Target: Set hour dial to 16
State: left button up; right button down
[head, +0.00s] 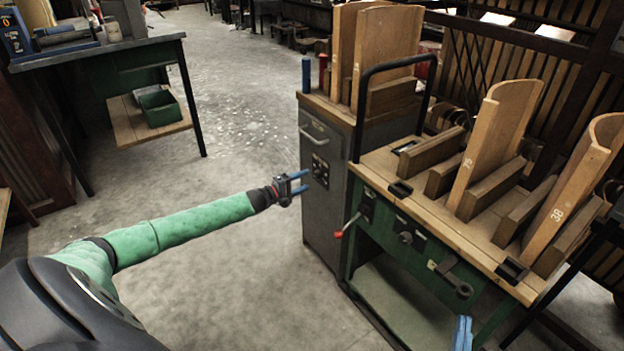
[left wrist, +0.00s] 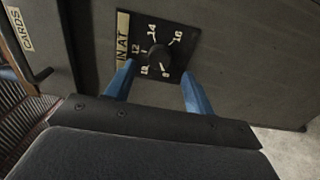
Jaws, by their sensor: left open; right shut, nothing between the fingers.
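The hour dial (head: 321,171) is a small dark plate on the front of the grey cabinet. In the left wrist view it shows as a black plate with a round dark knob (left wrist: 158,57) and pale numbers 8, 10, 12, 14 and 16 around it. An "IN AT" label (left wrist: 122,38) is beside it. I cannot make out where the knob points. My left gripper (head: 302,183) is open in front of the dial, its blue fingers (left wrist: 156,76) spread to either side of the knob, apparently not gripping it. My right gripper (head: 462,332) is shut and empty at the bottom edge.
The grey cabinet (head: 320,215) has a handle above the dial. A "CARDS" label (left wrist: 20,28) shows beside it. To its right stands a green bench (head: 430,215) with wooden racks, a red-tipped lever (head: 340,234) and knobs. Open floor (head: 230,290) lies left of the cabinet.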

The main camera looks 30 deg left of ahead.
aim_at(315, 176)
pick_arm(q)
jog(key=x, duration=0.4)
jog(key=shift+w, duration=0.2)
pick_arm(e)
notch_tip(315, 176, up, 6)
jog(key=s+t, duration=0.2)
jog(key=shift+d+r+y, duration=0.15)
jog(key=shift+d+y, duration=0.15)
jog(key=shift+d, duration=0.15)
pick_arm(q)
jog(key=c, duration=1)
